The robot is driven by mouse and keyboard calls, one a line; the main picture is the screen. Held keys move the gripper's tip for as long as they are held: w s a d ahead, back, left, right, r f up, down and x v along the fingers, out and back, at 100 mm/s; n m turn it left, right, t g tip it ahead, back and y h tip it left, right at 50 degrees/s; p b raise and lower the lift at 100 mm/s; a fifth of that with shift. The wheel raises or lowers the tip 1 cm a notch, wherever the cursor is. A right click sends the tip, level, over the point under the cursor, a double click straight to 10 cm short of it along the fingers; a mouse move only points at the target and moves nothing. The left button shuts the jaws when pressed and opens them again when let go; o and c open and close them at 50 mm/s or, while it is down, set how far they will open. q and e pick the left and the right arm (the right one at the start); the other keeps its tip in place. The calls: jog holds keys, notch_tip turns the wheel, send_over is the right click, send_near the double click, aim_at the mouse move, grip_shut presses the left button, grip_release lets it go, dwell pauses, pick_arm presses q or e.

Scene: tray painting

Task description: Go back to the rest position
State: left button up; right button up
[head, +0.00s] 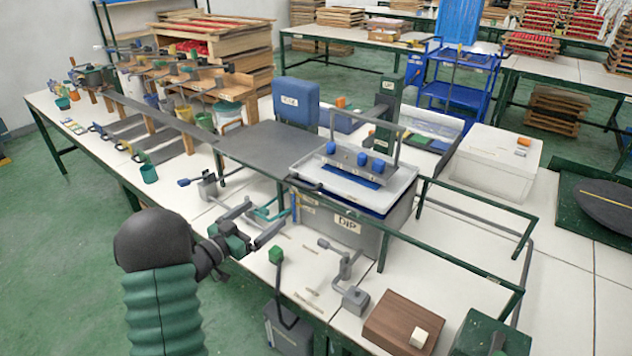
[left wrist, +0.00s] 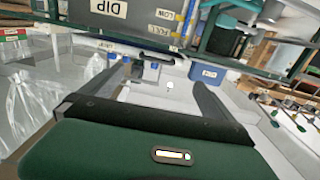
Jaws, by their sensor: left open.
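My left gripper (head: 257,219) is open over the white table, left of the grey tank labelled DIP (head: 345,229). Its two fingers are spread and hold nothing that I can see. In the left wrist view the open jaws (left wrist: 160,78) show with white tabletop between them, and the DIP label shows upside down at the top. My left arm (head: 158,275) comes in from the lower left. My right gripper does not show in the head view.
A tray with blue knobs (head: 355,185) sits on the tank. Green rails (head: 480,205) run right of it. A grey clamp stand (head: 347,280), a lever with a green knob (head: 277,256) and a brown block (head: 403,322) stand near the front edge. Green floor (head: 60,240) is clear at left.

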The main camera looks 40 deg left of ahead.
pick_arm(q)
jog(key=w+d+n+g+y+p, duration=0.25)
jog(key=d+g+p, duration=0.35)
jog(key=d, duration=0.7)
jog(key=s+d+f+m+g+h+p, duration=0.2)
jog(key=s+d+g, duration=0.7)
jog(key=s+d, duration=1)
jog(key=shift+f+p, duration=0.4)
jog(key=shift+p, duration=0.55)
jog(key=shift+a, duration=0.2)
